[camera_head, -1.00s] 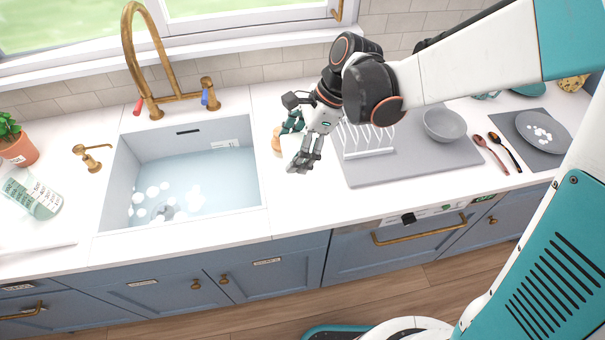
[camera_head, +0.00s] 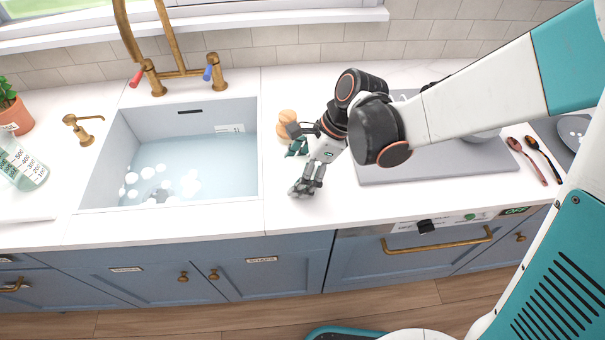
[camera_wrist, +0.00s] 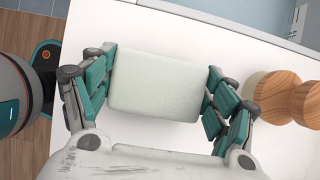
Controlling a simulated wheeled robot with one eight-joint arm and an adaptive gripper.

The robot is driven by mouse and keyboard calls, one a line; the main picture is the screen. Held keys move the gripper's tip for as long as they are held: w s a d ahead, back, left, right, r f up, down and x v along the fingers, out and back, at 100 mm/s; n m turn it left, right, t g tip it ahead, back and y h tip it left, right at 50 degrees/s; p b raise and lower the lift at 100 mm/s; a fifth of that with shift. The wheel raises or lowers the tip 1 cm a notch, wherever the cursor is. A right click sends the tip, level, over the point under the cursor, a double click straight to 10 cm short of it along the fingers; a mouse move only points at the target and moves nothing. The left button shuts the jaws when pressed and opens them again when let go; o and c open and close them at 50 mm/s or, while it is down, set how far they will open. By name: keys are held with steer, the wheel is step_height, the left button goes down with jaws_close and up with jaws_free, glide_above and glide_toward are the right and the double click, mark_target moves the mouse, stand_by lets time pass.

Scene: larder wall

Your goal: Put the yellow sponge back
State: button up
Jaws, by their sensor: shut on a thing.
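My gripper (camera_head: 299,168) is over the white counter, just right of the sink in the head view. In the wrist view its teal-and-grey fingers (camera_wrist: 161,72) are shut on both sides of a pale, rounded block (camera_wrist: 155,88). The block looks whitish-green rather than clearly yellow. I take it for the sponge. I cannot make it out in the head view, where it blends with the counter or is hidden by the gripper. I cannot tell whether it touches the counter.
A round wooden item (camera_wrist: 276,97) stands close to the right fingers in the wrist view, and behind the gripper in the head view (camera_head: 287,117). The sink (camera_head: 160,118) holds sudsy water. A grey mat (camera_head: 440,170) lies to the right. The front counter strip is clear.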

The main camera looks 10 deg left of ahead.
steer(key=shift+f, duration=0.3)
steer(key=shift+f, duration=0.1)
steer(key=o, duration=1.2)
steer(key=p+v, duration=0.4)
steer(key=v, duration=0.8)
steer(key=shift+s, duration=0.2)
